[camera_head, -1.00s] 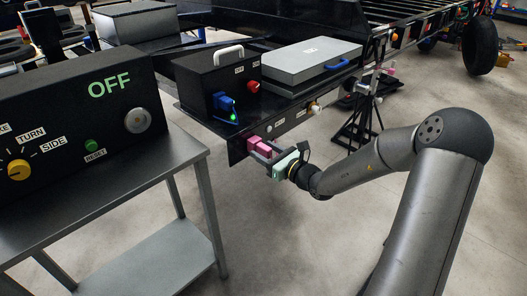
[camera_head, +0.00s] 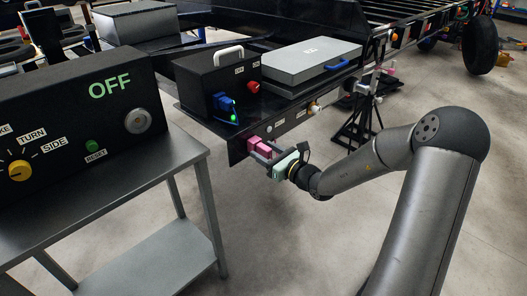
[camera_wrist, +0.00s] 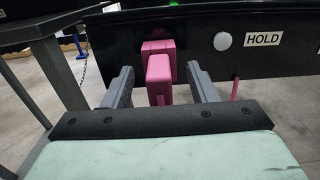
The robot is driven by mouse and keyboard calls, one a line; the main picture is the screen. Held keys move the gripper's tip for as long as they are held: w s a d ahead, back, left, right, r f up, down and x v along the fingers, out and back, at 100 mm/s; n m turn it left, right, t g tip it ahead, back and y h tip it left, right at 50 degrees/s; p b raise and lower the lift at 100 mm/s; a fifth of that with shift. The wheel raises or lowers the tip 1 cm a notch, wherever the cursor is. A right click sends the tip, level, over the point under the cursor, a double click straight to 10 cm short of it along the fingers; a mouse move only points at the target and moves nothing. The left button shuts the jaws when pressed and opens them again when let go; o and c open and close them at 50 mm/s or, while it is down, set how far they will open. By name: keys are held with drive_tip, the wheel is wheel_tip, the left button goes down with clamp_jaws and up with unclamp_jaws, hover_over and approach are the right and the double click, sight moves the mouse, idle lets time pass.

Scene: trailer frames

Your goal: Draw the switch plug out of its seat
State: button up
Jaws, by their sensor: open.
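The switch plug appears to be the pink block (camera_wrist: 159,78) in the wrist view, seated in a pink housing (camera_wrist: 158,47) on the black panel. It also shows in the head view (camera_head: 265,152) at the panel's lower left. My gripper (camera_wrist: 160,88) is open, with one grey finger on each side of the pink plug and a visible gap on both sides. In the head view my gripper (camera_head: 270,154) reaches the panel from the right. The plug's seat behind it is partly hidden.
A white round button (camera_wrist: 222,41) with a HOLD label (camera_wrist: 263,39) sits right of the plug. A pink peg or cord (camera_wrist: 235,88) hangs below the panel. A steel table (camera_head: 190,150) with a black OFF console (camera_head: 75,120) stands left. A black box with a blue connector (camera_head: 224,104) sits above.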

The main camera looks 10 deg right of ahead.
sight(270, 155)
clamp_jaws()
drive_tip(key=shift+s, duration=0.1)
drive_tip(key=shift+p+v, duration=1.05)
drive_tip(key=shift+v, duration=1.85)
